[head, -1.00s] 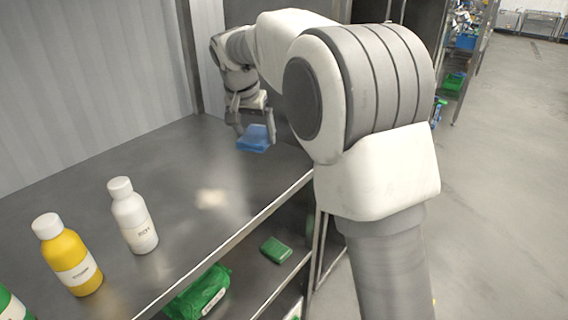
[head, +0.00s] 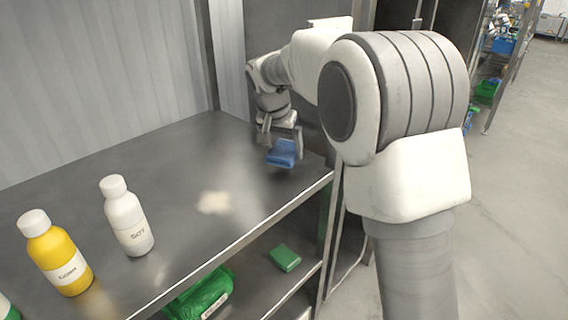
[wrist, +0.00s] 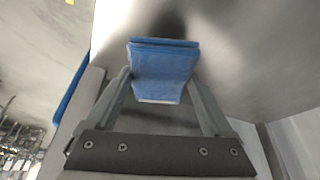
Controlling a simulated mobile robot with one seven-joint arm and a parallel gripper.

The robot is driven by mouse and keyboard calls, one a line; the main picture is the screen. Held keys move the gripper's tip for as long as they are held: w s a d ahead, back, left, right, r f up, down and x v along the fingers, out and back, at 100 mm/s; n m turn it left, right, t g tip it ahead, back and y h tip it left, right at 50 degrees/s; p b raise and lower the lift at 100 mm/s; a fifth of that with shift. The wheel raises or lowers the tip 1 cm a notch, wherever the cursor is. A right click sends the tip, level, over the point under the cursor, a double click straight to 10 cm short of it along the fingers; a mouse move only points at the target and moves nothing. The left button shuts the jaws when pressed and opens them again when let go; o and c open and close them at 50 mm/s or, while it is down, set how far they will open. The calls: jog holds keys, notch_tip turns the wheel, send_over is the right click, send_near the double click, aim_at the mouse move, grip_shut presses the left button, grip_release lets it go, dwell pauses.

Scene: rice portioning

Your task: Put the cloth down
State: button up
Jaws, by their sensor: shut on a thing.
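A folded blue cloth (head: 284,152) is between the fingers of my gripper (head: 283,146) near the right end of the steel counter (head: 160,190) in the head view. My gripper is shut on it. In the wrist view, the blue cloth (wrist: 163,72) sits between the two fingertips of my gripper (wrist: 162,85). The cloth is low over the counter; I cannot tell whether its lower edge touches the surface.
A white bottle (head: 129,218) and a yellow bottle (head: 56,255) stand on the counter at the left. A pale smear (head: 213,202) lies mid-counter. A green block (head: 284,257) and a green bag (head: 200,294) are on the shelf below. The counter's middle is otherwise clear.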

aim_at(284, 171)
jog(key=shift+f+b, duration=0.35)
jog(key=shift+f, duration=1.45)
jog(key=shift+f, duration=0.1)
jog(key=shift+f, duration=0.15)
jog(key=o, duration=0.9)
jog(key=shift+r, duration=0.3)
jog(key=p+v, duration=0.2)
jog(key=v, duration=1)
jog(key=shift+f, duration=0.1)
